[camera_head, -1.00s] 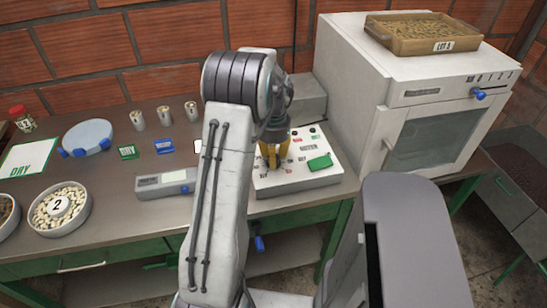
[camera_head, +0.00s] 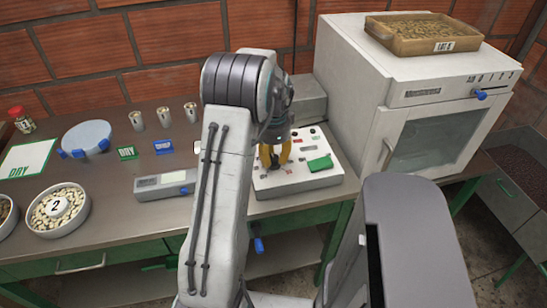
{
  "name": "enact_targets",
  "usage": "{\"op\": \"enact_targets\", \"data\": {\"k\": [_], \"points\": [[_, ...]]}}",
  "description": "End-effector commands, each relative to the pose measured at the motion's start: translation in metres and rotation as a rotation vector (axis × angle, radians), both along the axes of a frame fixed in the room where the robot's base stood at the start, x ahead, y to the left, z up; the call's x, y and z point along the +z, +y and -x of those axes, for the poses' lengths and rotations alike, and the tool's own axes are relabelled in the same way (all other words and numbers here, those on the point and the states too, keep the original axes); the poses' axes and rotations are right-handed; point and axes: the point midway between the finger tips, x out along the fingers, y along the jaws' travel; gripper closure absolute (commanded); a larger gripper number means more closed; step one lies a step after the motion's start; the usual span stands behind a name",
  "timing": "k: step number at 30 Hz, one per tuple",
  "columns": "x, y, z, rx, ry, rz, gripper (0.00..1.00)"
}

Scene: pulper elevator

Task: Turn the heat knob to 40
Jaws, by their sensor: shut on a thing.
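The white control box (camera_head: 315,180) lies on the bench with small red and green labels, too small to read, and a green block-like part (camera_head: 320,163). My gripper (camera_head: 272,166) points down at the left part of its top, its yellow fingers shut on a small dark knob there. The fingers and wrist hide most of this knob, so its pointer and setting cannot be read. I cannot tell its label. A blue knob (camera_head: 480,95) with a marked scale is on the white oven (camera_head: 425,80) at right, apart from my gripper.
A grey device (camera_head: 166,186) lies left of my arm. Further left are a bowl of beans (camera_head: 58,210), a pale blue round dish (camera_head: 88,137), several metal cups (camera_head: 164,117) and a DRY card (camera_head: 28,158). A bean tray (camera_head: 425,36) rests on the oven.

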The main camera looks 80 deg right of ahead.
Motion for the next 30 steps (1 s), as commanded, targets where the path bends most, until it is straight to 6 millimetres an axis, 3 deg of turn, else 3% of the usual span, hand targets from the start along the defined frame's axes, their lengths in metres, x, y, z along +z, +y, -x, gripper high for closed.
{"op": "enact_targets", "data": {"k": [17, 18, 27, 30], "points": [[-0.0027, 0.0021, -0.0001, -0.033, 0.0, -0.009, 1.0], [-0.0028, 0.0021, -0.0001, -0.033, 0.0, -0.009, 0.69], [-0.0012, 0.0009, 0.0, -0.032, -0.001, -0.004, 0.43], [-0.0008, 0.0006, 0.0001, -0.032, 0.0, -0.002, 0.43]]}}
